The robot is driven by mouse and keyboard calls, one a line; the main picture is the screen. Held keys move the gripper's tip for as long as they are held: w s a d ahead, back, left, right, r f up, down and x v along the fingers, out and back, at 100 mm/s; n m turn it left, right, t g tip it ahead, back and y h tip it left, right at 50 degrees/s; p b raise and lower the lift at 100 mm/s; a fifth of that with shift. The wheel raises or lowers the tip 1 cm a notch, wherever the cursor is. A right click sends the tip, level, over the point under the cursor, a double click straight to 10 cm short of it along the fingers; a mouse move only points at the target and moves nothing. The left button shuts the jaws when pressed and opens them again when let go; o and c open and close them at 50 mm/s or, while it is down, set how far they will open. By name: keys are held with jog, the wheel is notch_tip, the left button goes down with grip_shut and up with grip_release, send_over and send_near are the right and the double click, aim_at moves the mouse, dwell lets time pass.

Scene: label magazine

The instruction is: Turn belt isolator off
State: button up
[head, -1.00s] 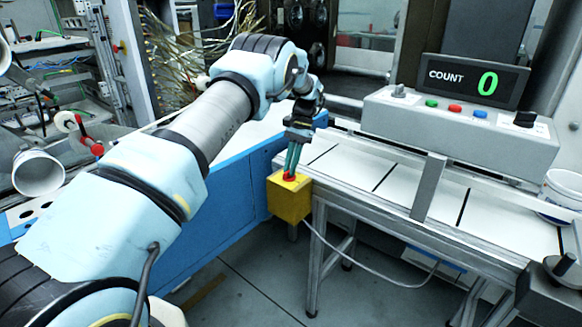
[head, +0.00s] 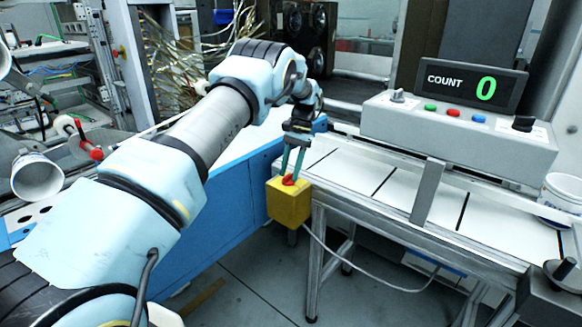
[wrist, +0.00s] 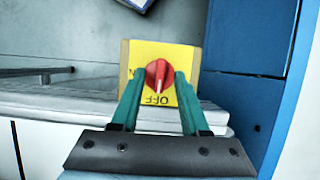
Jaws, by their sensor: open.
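The belt isolator is a yellow box (head: 289,205) at the left end of the conveyor, with a red rotary knob (head: 289,181) on top. In the wrist view, the red knob (wrist: 158,72) has its white pointer mark toward the OFF lettering (wrist: 155,99) on the yellow face (wrist: 165,50). Another label at the left is mostly hidden by a finger. My gripper (wrist: 159,78) is open, with its green fingers on either side of the knob and small gaps showing. In the head view, my gripper (head: 290,172) reaches down to the box top.
The white conveyor (head: 345,165) runs right from the box. A grey control panel (head: 455,128) with buttons and a COUNT display (head: 472,84) reading 0 stands above it. A blue panel (head: 225,205) is left of the box. A cable hangs below.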

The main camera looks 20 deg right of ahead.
jog(key=v, duration=1)
jog(key=shift+r+p, duration=0.3)
jog(key=shift+r, duration=0.05)
jog(key=shift+d, duration=0.1)
jog(key=w+a+r+n+h, duration=0.1)
jog(key=w+a+r+n, duration=0.15)
jog(key=a, duration=0.25)
jog(key=w+a+r+n+h, duration=0.1)
jog(key=w+a, duration=0.3)
jog(key=a, duration=0.2)
jog(key=s+a+r+n+t+h, duration=0.1)
jog(key=s+a+r+n, duration=0.15)
jog(key=a, duration=0.95)
jog(key=s+a+f+n+t, duration=0.1)
jog(key=s+a+n, duration=0.1)
jog(key=s+a, duration=0.7)
jog(key=s+a+f+n+t+h, duration=0.1)
jog(key=s+a+f+n, duration=0.1)
jog(key=s+a, duration=0.8)
jog(key=s+n, duration=0.1)
jog(key=s, duration=0.4)
jog(key=shift+s+t, duration=0.3)
jog(key=shift+t, duration=0.1)
